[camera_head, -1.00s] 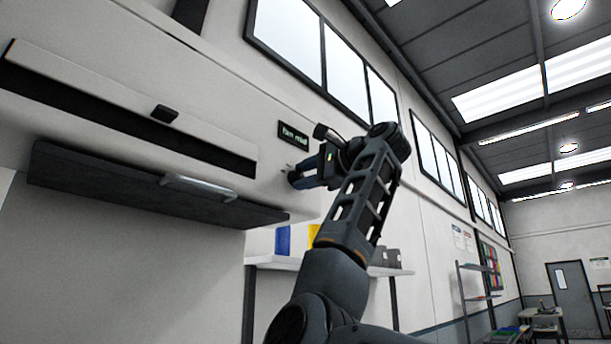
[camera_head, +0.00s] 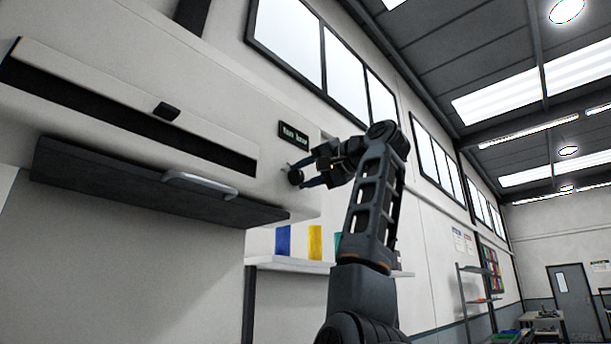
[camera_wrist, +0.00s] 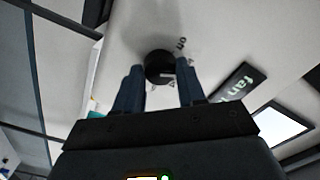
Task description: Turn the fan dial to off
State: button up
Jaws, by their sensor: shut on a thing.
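The fan dial (camera_head: 296,177) is a small black round knob on the white face of the machine, and it also shows in the wrist view (camera_wrist: 158,63). My gripper (camera_wrist: 160,76) is shut on the dial, with one dark blue finger at each side of it. In the head view my gripper (camera_head: 307,174) reaches the dial from the right, tilted. A small dark display (camera_head: 293,135) above the dial appears to read "fan low" in green; the wrist view shows only part of its text (camera_wrist: 239,82). Markings by the dial include "on"; the pointer is unclear.
A dark shelf-like panel with a silver handle (camera_head: 200,186) juts out to the left below the dial. A white wall shelf (camera_head: 290,264) with blue and yellow items stands below. Windows (camera_head: 290,38) run along the wall above. The room at right is open.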

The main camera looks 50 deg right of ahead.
jog(key=n, duration=0.5)
jog(key=shift+f+n, duration=0.1)
jog(key=shift+n, duration=2.5)
jog(key=o, duration=1.1)
jog(key=shift+c, duration=0.2)
jog(key=s+b, duration=0.2)
jog(key=s, duration=0.5)
jog(key=shift+s+d, duration=0.15)
jog(key=shift+s, duration=0.25)
